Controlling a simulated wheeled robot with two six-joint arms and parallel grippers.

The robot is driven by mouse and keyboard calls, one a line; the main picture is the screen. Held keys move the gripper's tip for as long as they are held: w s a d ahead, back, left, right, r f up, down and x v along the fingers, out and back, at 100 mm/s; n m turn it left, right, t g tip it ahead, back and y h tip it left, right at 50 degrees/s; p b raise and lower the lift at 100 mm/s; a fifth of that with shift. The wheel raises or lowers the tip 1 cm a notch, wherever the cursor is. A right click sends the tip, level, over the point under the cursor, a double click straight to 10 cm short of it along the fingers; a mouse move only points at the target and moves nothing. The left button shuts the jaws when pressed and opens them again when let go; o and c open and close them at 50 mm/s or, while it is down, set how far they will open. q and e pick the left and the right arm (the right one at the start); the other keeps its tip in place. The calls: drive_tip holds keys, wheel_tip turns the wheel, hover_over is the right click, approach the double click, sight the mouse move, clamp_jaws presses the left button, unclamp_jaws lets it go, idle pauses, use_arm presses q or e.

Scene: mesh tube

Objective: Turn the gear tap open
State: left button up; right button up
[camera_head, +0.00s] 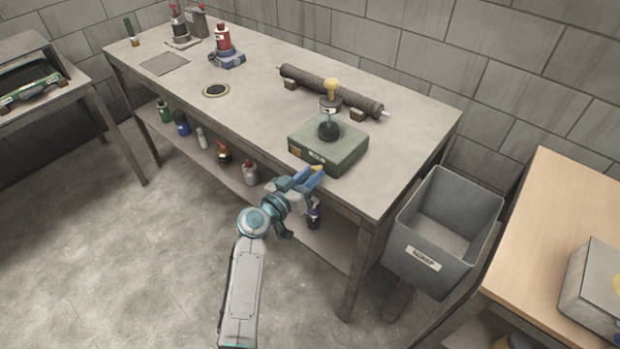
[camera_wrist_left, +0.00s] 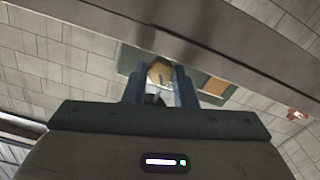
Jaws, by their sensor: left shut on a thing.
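The grey-green box (camera_head: 345,153) sits at the workbench's front edge, with a clear upright vessel (camera_head: 330,113) and a yellow top (camera_head: 331,87) on it. A small tan-yellow handle, which I take for the gear tap (camera_head: 318,168), shows low at the box's front. My left gripper (camera_head: 312,175) reaches up to it from in front of the bench, blue fingers shut on it. In the left wrist view the rounded tan handle (camera_wrist_left: 160,70) is between the two fingers (camera_wrist_left: 159,88). The fingers partly hide it, so I cannot tell its turn angle. My right gripper is not in view.
The bench top (camera_head: 270,110) carries a dark mesh roller (camera_head: 335,88) behind the box and a red bottle on a blue base (camera_head: 224,45). Bottles stand on the lower shelf (camera_head: 270,195). A grey bin (camera_head: 410,252) stands right of the bench.

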use_arm(q)
drive_tip(key=shift+n, duration=0.3)
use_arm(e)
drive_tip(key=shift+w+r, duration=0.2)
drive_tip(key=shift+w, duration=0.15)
use_arm(q)
drive_tip(key=o, duration=1)
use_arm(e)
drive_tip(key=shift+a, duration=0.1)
use_arm(q)
drive_tip(key=shift+b+v, duration=1.3)
drive_tip(key=shift+v, duration=4.15)
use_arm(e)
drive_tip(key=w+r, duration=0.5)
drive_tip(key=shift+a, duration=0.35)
